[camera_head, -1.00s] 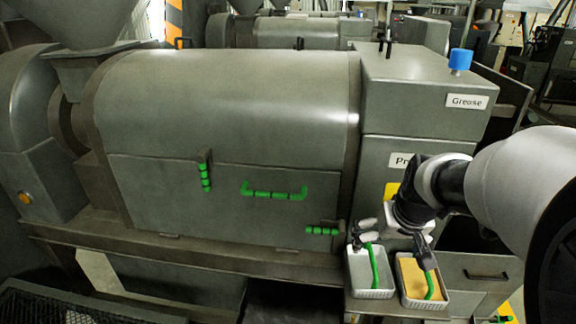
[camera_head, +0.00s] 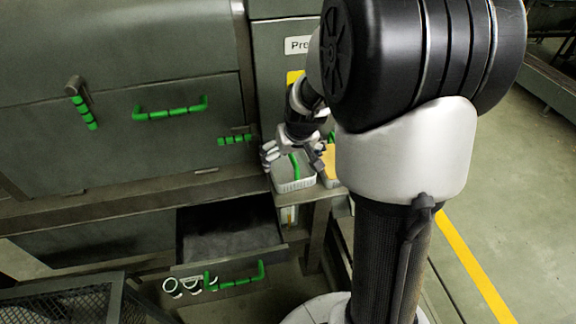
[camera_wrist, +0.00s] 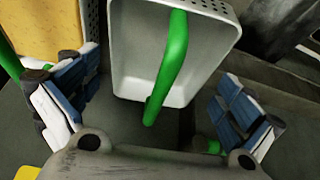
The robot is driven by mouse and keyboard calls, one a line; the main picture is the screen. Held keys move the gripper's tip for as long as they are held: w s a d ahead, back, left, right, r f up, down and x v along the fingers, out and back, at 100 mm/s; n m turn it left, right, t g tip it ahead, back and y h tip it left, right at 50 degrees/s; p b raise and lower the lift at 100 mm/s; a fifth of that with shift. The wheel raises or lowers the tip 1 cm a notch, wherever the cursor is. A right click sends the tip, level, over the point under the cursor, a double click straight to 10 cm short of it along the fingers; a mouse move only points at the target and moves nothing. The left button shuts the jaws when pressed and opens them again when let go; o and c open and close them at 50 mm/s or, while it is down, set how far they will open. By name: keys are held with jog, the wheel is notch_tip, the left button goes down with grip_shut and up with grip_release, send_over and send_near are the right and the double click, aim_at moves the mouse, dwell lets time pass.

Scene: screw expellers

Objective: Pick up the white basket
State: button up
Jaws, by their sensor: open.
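The white basket (camera_head: 296,185) stands on a small ledge at the machine's front. A green handle (camera_head: 295,166) rises from it. In the wrist view the basket (camera_wrist: 212,42) looks empty, and its green handle (camera_wrist: 171,65) runs down the middle of the picture. My gripper (camera_head: 293,155) is over the basket. In the wrist view my gripper (camera_wrist: 152,108) is open, with one blue-padded finger on each side of the handle. The fingers look apart from the handle. My arm hides part of the ledge in the head view.
A second basket with yellow contents (camera_head: 329,163) stands just right of the white basket, partly hidden by my arm; it is at upper left in the wrist view (camera_wrist: 42,28). Below left is an open drawer (camera_head: 232,232) with a green handle. Open floor (camera_head: 520,180) lies at the right.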

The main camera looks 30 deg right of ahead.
aim_at(287, 166)
jog(key=x, duration=0.3)
jog(key=shift+b, duration=0.3)
jog(key=shift+s, duration=0.1)
jog(key=c, duration=0.8)
jog(key=shift+r, duration=0.1)
jog(key=shift+c, duration=0.4)
